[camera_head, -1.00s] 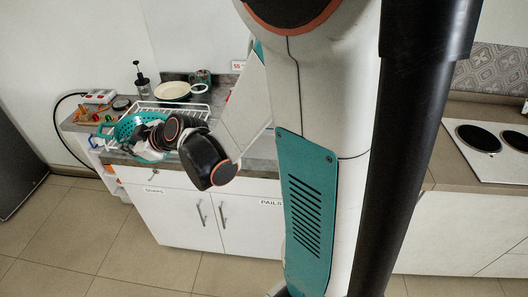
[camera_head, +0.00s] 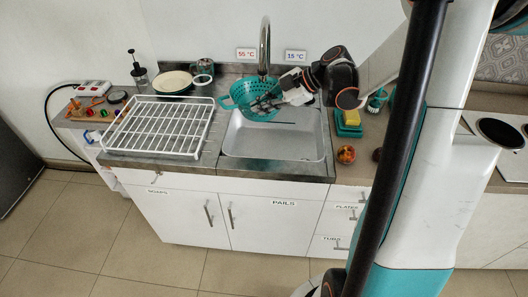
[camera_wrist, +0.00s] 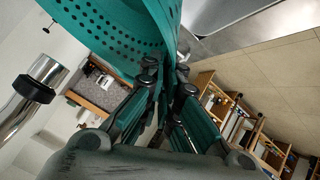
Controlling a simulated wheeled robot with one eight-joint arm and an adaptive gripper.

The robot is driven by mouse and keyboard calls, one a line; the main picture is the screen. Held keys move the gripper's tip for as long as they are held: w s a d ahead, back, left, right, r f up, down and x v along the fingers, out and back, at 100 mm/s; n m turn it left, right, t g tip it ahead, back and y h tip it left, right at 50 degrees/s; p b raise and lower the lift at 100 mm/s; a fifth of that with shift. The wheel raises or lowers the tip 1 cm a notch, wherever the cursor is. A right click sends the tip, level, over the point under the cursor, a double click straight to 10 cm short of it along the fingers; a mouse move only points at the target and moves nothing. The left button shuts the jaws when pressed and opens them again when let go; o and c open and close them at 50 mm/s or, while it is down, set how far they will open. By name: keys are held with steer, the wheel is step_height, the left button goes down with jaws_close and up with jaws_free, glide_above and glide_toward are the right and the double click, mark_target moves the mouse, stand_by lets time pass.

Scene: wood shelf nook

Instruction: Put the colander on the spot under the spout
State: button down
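The teal colander (camera_head: 240,93) is over the back left part of the sink (camera_head: 275,147), just below the spout (camera_head: 264,48). I cannot tell whether it touches the sink bottom. My gripper (camera_head: 277,97) is at the colander's right side. In the wrist view the perforated colander (camera_wrist: 110,28) fills the top, and my gripper (camera_wrist: 168,70) is shut on its edge, one finger on each side. The metal spout (camera_wrist: 38,95) shows at the left there.
An empty white dish rack (camera_head: 157,126) stands left of the sink. A plate (camera_head: 174,81) and a mug (camera_head: 203,68) are behind it. A yellow sponge (camera_head: 352,117) and a round fruit (camera_head: 346,154) lie to the right.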

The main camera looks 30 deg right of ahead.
steer(key=shift+n+g, duration=0.4)
steer(key=shift+n, duration=0.2)
steer(key=f+b, duration=0.2)
steer(key=f, duration=0.4)
steer(key=s+d+f+b, duration=0.1)
steer(key=f+b, duration=0.2)
steer(key=f, duration=0.4)
steer(key=f+b, duration=0.2)
steer(key=f, duration=0.4)
steer(key=shift+s+d+f+b, duration=0.15)
steer(key=shift+d+f+b, duration=0.05)
steer(key=shift+f+b, duration=0.15)
steer(key=shift+r, duration=0.1)
steer(key=c, duration=1.8)
jaws_free()
steer(key=p+v, duration=0.4)
steer(key=v, duration=0.8)
steer(key=shift+d+p, duration=0.15)
steer(key=shift+p, duration=0.2)
